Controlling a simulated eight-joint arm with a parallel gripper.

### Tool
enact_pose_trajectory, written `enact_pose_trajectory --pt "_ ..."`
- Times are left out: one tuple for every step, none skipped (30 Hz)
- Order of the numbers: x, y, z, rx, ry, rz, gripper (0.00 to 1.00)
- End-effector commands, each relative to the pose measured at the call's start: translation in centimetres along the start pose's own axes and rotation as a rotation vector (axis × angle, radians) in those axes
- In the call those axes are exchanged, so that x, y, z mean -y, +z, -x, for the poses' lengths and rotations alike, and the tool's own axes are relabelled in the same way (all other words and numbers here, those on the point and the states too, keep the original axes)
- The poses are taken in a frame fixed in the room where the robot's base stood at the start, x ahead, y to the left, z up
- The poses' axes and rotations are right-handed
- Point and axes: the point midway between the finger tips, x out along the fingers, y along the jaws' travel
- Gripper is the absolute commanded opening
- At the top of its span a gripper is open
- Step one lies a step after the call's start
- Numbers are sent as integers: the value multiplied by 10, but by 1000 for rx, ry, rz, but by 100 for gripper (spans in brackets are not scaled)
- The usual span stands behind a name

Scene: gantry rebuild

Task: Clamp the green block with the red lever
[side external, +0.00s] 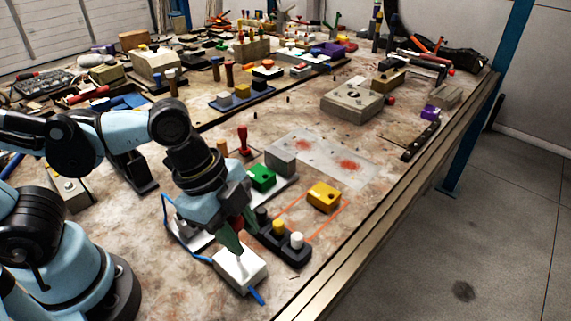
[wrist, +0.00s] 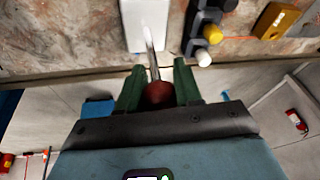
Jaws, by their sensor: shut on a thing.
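The green block (side external: 262,177) sits on a pale plate beside a grey block (side external: 280,161), and it is out of the wrist view. A red upright handle (side external: 243,140) stands just behind it. My gripper (side external: 238,245) is in front of them, low over a white box (side external: 240,268). In the wrist view a metal rod (wrist: 151,55) runs from the white box (wrist: 145,22) to a dark red ball knob (wrist: 159,94). My gripper's green fingers (wrist: 158,85) are shut on this knob.
A dark base with black, yellow and white knobs (side external: 285,242) stands close to the right of the white box. A yellow block (side external: 324,196) lies beyond it, near an orange outline. Blue cable (side external: 257,297) runs by the box. The table's front edge is close.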

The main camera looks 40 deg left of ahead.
Motion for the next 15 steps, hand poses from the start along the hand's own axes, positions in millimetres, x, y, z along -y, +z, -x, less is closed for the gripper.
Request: enact_pose_trajectory --pt "2 5 1 -34 3 18 0" --pt "2 6 2 -55 7 22 0" --pt "3 9 3 -82 13 27 0" --pt "4 10 3 -103 16 31 0" --pt "4 12 4 -122 20 35 0" --pt "5 14 4 -149 25 40 0" --pt "5 16 4 -168 29 43 0" --pt "6 17 4 -186 33 46 0" --pt "6 19 5 -209 38 50 0" --pt "6 21 5 -227 41 54 0" --pt "7 22 5 -244 44 57 0" --pt "7 24 6 -264 49 60 0" --pt "8 25 6 -278 52 62 0" --pt "8 26 6 -292 55 65 0" --pt "8 27 6 -309 59 67 0"
